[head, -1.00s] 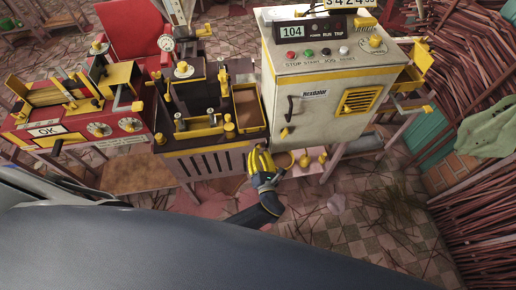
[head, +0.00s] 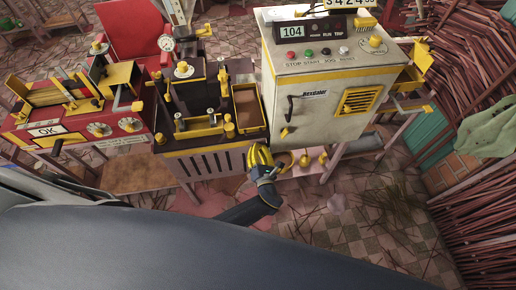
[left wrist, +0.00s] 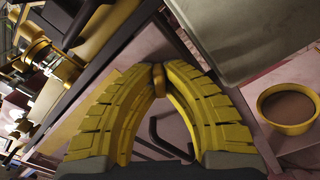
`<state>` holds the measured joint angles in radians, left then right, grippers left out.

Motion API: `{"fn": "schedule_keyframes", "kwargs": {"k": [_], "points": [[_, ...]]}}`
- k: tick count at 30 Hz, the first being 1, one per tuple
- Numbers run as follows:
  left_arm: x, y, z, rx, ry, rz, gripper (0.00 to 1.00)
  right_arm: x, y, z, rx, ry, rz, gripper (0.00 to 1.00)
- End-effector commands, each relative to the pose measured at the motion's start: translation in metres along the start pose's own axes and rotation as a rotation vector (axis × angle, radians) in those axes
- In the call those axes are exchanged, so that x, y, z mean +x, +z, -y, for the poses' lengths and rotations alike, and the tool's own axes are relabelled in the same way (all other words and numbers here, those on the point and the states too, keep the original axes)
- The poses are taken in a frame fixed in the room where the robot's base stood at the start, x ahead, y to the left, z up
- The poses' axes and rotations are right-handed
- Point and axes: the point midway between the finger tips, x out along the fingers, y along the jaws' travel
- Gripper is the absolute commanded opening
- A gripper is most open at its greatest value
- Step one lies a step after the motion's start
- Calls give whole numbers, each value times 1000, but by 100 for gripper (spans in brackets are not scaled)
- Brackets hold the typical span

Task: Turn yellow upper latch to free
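My left gripper (head: 260,157) has yellow fingers and hangs in front of the dark machine's right front corner, low beside the pale cabinet. In the left wrist view its fingers (left wrist: 158,75) arch together and the tips meet. A small brownish piece shows at the tips; I cannot tell whether it is gripped. I cannot tell which of several small yellow fittings is the upper latch. The dark extruder machine (head: 212,140) carries yellow knobs and trims on top. A small yellow fitting (head: 284,131) sits low on the cabinet door. My right gripper is not in view.
The pale cabinet (head: 325,85) has a dark handle and a yellow vent. A yellow cup (left wrist: 288,106) with brown contents stands on a low shelf right of the gripper. A red machine (head: 75,130) stands at left. The tiled floor (head: 360,215) in front is mostly open.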

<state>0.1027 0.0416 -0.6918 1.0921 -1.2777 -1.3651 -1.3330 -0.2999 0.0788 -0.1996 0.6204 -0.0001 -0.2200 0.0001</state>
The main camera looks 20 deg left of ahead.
Motion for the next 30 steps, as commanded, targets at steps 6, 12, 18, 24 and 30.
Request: {"fn": "schedule_keyframes", "kwargs": {"k": [6, 12, 18, 24, 30], "points": [[0, 0, 0, -11, 0, 0, 0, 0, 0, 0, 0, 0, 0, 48], [0, 0, 0, -153, 1, -1, 0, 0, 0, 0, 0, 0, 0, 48], [0, 0, 1, -278, 0, -1, 0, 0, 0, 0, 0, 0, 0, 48], [0, 0, 0, -307, 0, 0, 0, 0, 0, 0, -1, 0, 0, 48], [0, 0, 0, -305, 0, 0, 10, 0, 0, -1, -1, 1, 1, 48]]}}
